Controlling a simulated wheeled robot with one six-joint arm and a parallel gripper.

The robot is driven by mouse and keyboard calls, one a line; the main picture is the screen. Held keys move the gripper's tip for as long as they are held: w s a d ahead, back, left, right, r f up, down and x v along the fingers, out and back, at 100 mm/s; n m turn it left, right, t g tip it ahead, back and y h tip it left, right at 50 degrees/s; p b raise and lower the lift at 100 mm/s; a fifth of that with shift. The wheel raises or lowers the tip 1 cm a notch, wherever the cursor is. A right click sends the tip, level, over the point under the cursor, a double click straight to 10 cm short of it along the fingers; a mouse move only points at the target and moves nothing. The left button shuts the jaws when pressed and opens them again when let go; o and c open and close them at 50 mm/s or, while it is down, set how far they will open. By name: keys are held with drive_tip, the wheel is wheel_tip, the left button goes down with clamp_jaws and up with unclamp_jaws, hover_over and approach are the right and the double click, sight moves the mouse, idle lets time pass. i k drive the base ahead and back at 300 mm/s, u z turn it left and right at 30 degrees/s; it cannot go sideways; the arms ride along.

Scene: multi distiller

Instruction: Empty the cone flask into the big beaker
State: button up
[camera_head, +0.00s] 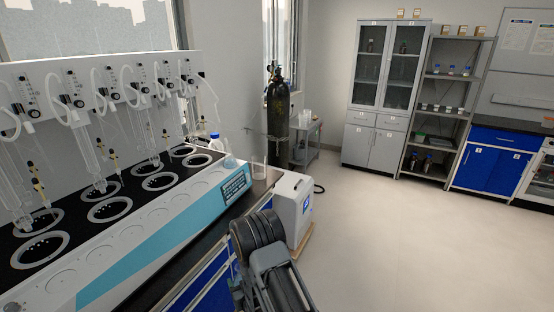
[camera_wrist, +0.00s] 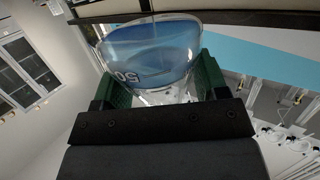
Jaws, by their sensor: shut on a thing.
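In the wrist view my gripper (camera_wrist: 160,82) is shut on a clear glass vessel with blue liquid, the cone flask (camera_wrist: 150,50). Its green finger pads press on both sides, and a printed "50" shows on the glass. The flask's full shape and mouth are not clear in this view. In the head view a clear glass beaker (camera_head: 259,171) stands at the end of the dark counter, beside the distiller; I cannot see any liquid in it. My gripper's fingers do not show in the head view, where only my dark arm is seen.
The multi distiller (camera_head: 150,235), with glass tubes above it, fills the left. A white-grey unit (camera_head: 293,209) stands on the floor by the counter. The floor (camera_head: 400,240) to the right is clear.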

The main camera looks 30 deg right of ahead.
sight(259, 167)
drive_tip(key=z, duration=1.9)
drive_tip(key=i, duration=3.25)
drive_tip(key=u, duration=3.45)
